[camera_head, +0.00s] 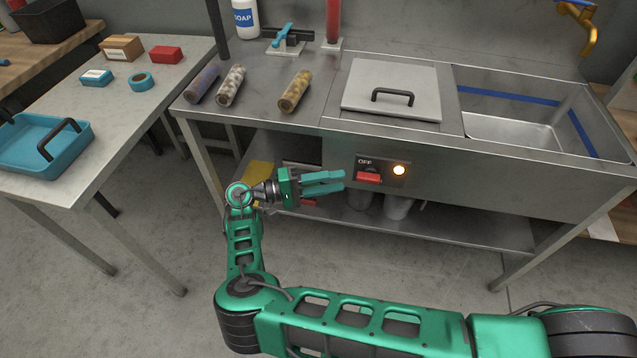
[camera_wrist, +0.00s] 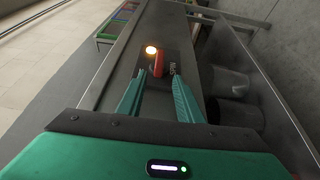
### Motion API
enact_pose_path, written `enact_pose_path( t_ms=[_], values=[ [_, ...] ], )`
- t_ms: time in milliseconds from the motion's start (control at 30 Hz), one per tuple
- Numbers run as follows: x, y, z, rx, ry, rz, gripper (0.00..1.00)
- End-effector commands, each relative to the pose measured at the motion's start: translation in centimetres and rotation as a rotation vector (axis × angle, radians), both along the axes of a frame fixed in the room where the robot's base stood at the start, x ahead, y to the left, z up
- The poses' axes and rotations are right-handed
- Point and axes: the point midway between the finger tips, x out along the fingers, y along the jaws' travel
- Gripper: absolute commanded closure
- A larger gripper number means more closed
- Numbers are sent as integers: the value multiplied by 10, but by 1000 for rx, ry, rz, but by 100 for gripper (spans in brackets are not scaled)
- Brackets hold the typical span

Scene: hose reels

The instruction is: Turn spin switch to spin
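The spin switch (camera_head: 368,178) is a red handle on a dark plate on the front panel of the steel sink bench, below an "OFF" label. A lamp (camera_head: 399,170) glows orange to its right. My gripper (camera_head: 343,181) is just left of the switch, its fingers pointing toward it. In the wrist view, the red handle (camera_wrist: 158,64) shows ahead, between the lines of the two teal fingers (camera_wrist: 158,80). The fingers are apart with nothing between them. The handle appears beyond the fingertips; whether either tip touches the plate cannot be told.
The steel bench (camera_head: 310,117) carries several patterned rolls, a lidded hatch (camera_head: 390,88) and a sink basin (camera_head: 515,128). Buckets (camera_head: 397,208) stand on its lower shelf. A side table (camera_head: 110,125) with a blue tray (camera_head: 75,165) is at left. Open floor lies between the tables.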

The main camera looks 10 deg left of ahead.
Motion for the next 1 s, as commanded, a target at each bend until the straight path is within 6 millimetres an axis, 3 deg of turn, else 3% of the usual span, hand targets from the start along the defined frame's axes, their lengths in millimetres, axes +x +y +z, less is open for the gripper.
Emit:
enact_pose_path(
  t_ms=[200,367,1000],
  values=[
    [-9,29,-1,0,0,4,67],
    [-14,40,-1,-2,2,2,67],
    [-15,43,-1,-1,1,1,67]
  ],
)
